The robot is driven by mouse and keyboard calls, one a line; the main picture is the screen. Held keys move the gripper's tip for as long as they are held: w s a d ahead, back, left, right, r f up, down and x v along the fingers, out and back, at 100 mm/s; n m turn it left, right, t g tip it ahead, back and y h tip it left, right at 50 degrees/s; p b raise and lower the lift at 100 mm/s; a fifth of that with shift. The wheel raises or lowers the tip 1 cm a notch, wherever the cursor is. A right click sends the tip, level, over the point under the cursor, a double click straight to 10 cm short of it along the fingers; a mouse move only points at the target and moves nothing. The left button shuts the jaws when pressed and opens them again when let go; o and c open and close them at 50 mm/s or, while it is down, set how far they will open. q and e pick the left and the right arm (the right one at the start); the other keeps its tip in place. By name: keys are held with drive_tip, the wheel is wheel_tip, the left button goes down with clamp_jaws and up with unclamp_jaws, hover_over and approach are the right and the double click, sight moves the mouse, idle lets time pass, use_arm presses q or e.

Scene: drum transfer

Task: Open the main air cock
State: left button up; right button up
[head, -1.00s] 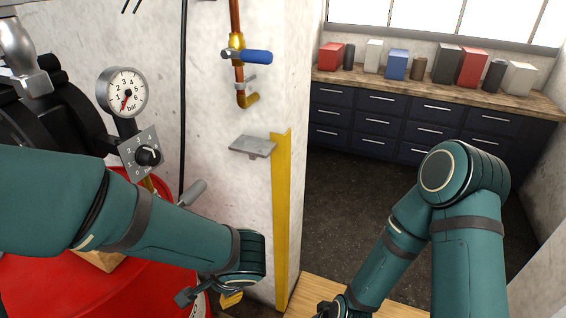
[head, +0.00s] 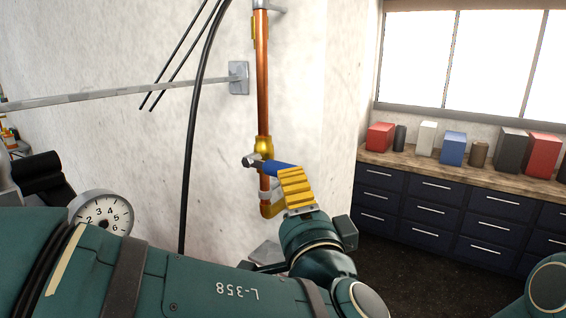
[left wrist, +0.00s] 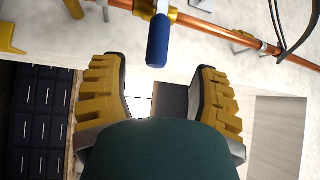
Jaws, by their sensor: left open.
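The main air cock is a brass valve (head: 264,148) on a vertical copper pipe (head: 263,80), with a blue lever handle (head: 278,167). The handle sticks out to the right, across the pipe. In the left wrist view the blue handle (left wrist: 158,42) points toward my left gripper (left wrist: 160,68). That gripper is open, its ribbed yellow fingers spread to either side of the line of the handle, with no visible contact. In the head view my left gripper (head: 291,173) covers the handle's outer end. My right gripper is out of view.
A pressure gauge (head: 102,214) sits at lower left, partly hidden by my left arm. A black cable (head: 191,130) hangs left of the pipe. A grey wall plate (head: 238,78) carries a rod. Navy drawers (head: 430,205) with boxes on top stand at right.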

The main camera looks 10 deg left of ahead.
sight(280, 166)
use_arm(q)
drive_tip(key=p+x, duration=0.2)
drive_tip(key=x, duration=0.8)
drive_tip(key=shift+w, duration=0.35)
clamp_jaws()
